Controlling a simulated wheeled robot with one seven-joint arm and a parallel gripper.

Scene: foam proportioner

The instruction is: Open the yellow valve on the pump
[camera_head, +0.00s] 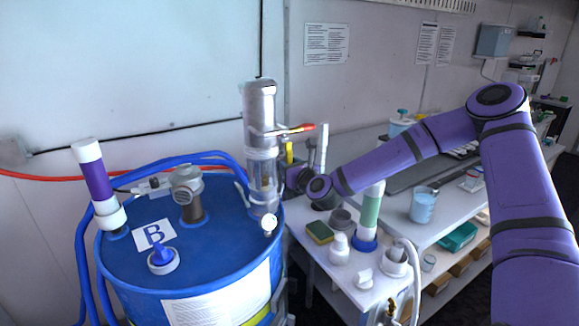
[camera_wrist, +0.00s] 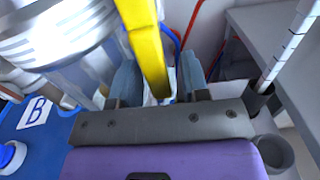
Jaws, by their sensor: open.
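The pump (camera_head: 260,140) is a silver, partly clear upright cylinder on top of a blue drum (camera_head: 215,262). The yellow valve (camera_head: 289,152) shows as a short, near-upright handle at the pump's right side. In the wrist view the yellow handle (camera_wrist: 148,45) runs down from the top edge into the space between my fingers. My gripper (camera_wrist: 160,64) is open, with one finger on each side of the handle. Both fingers look apart from it. In the head view my gripper (camera_head: 294,177) is close to the pump's right side, and its fingers are partly hidden.
A red-and-orange lever (camera_head: 290,130) sticks out right from the pump above the yellow handle. A white-and-green tube (camera_head: 369,212) in a blue base stands on the bench (camera_head: 320,262) below my arm. A sponge (camera_head: 320,231) and small bottles are near it. Blue hoses run behind the drum.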

